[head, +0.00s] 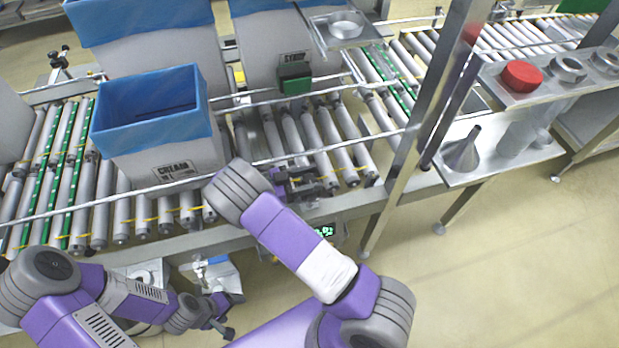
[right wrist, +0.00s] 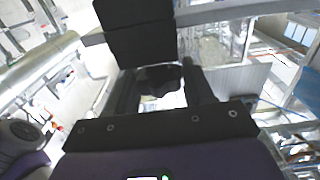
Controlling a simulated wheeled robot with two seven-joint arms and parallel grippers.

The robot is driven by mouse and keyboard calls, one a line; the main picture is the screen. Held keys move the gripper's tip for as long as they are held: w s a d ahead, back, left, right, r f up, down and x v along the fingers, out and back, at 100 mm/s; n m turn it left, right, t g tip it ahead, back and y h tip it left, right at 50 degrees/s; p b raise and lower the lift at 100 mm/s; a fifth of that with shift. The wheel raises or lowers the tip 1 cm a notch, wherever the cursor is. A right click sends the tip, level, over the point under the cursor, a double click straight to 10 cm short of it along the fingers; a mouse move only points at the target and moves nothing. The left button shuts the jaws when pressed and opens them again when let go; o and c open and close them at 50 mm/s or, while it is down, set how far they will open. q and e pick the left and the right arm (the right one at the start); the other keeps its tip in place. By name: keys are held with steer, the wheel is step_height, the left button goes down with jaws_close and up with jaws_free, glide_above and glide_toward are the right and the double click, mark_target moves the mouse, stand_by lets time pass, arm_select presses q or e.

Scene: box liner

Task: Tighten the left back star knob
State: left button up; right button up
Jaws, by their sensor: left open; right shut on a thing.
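My right gripper (head: 318,184) is at the front side rail of the roller conveyor, just right of the box labelled CREAM. In the right wrist view its two dark fingers (right wrist: 163,88) close around the sides of a dark lobed star knob (right wrist: 160,77). The knob's far side and its mounting are hidden in that view. In the head view the gripper and arm hide the knob. My left gripper (head: 231,315) is open and empty, low in the head view in front of the conveyor, away from the knob. Another dark knob (head: 64,48) shows at the far left rail.
A box with a blue liner (head: 150,150) stands on the rollers (head: 90,215) beside my right gripper. More lined boxes stand behind. Thin guide rails (head: 290,157) run along the conveyor. A metal post (head: 425,110) and side shelves (head: 500,165) stand to the right. The floor at lower right is clear.

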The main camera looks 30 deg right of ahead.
steer(key=o, duration=1)
steer(key=shift+c, duration=0.2)
steer(key=shift+a, duration=0.15)
steer(key=v, duration=0.7)
steer(key=shift+a+p, duration=0.15)
steer(key=shift+p, duration=0.25)
steer(key=shift+w, duration=0.1)
